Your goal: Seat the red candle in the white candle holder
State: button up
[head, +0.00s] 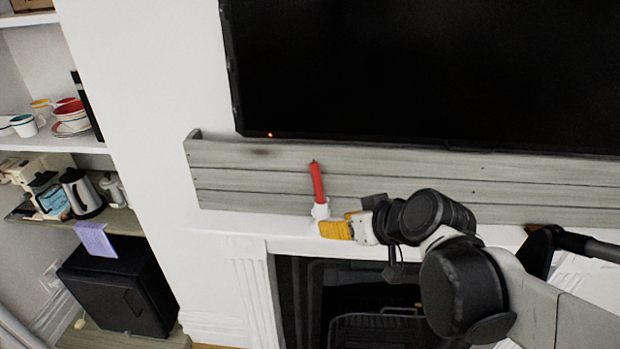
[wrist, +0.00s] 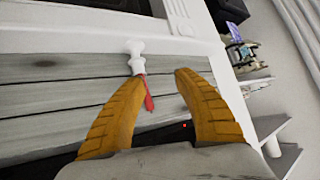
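The red candle (head: 316,182) stands in line above the white candle holder (head: 320,211) on the mantel, its lower end appearing to be in the holder's top. The wrist view shows the candle (wrist: 149,102) running straight on from the holder (wrist: 135,57); the left finger partly covers the candle. My gripper (head: 327,229) has yellow fingers and is beside the holder, to its lower right in the head view. In the wrist view my gripper (wrist: 160,78) has its fingers spread, with nothing clasped between them.
A grey plank board (head: 250,178) runs along the wall behind the candle, below a black television (head: 420,75). The fireplace opening (head: 345,290) is under the mantel. Shelves with dishes (head: 72,117) and a kettle (head: 82,193) stand at left. The mantel left of the holder is clear.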

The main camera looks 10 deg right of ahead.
jog(key=s+d+f+m+g+h, duration=0.1)
jog(key=s+f+m+g+h, duration=0.1)
jog(key=s, duration=0.9)
jog(key=shift+s+d+m+g+h, duration=0.2)
jog(key=shift+m+g+h, duration=0.1)
jog(key=shift+h, duration=0.4)
